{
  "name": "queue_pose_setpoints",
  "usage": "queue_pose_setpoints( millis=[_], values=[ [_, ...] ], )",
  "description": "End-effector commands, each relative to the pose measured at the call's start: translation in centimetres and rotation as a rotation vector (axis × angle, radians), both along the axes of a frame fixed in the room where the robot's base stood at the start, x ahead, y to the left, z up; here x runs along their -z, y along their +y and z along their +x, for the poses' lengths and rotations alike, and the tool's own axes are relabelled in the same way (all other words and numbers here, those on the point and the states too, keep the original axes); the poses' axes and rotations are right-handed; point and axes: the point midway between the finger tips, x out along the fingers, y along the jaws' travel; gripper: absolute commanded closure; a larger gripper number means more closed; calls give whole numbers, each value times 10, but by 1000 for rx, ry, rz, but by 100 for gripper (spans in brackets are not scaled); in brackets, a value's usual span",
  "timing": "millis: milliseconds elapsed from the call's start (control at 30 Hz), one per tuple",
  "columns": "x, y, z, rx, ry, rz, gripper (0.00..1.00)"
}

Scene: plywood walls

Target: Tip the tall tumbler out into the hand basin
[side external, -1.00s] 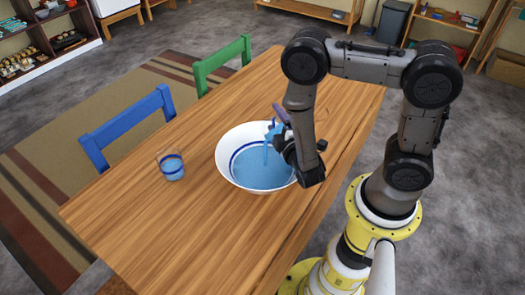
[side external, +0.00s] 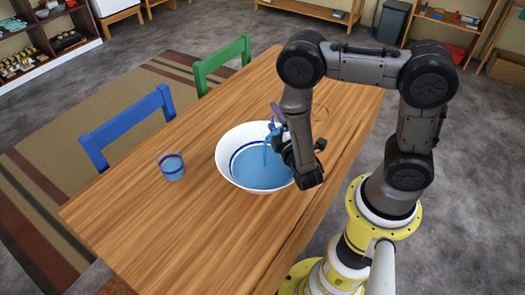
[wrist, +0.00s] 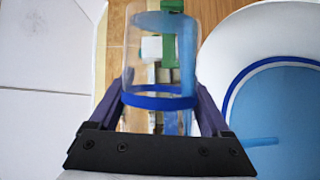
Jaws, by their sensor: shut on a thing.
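The tall tumbler (wrist: 158,60) is clear with a blue band, and my gripper (wrist: 160,92) is shut on its sides in the wrist view. It is tipped over, with blue liquid along its right side. In the side view my gripper (side external: 287,146) is at the right rim of the hand basin (side external: 228,152), largely hiding the tumbler. A thin blue stream falls from it into the basin. The basin is white with a blue ring inside and holds a pool of blue liquid. It also shows at the right of the wrist view (wrist: 215,62).
A short clear glass (side external: 171,167) with a blue band and blue liquid stands on the wooden table (side external: 130,220), left of the basin. A blue chair (side external: 128,124) and a green chair (side external: 222,62) stand at the far edge. The table's front left is clear.

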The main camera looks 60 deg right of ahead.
Motion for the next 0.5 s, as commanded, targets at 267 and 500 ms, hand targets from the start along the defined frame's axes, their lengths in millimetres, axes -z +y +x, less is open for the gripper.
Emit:
queue_pose_setpoints(
  millis=[267, 500],
  values=[
    [-2, 1, 0, 0, 7, -30, 85],
    [-3, 2, 0, 0, 14, -55, 85]
  ],
)
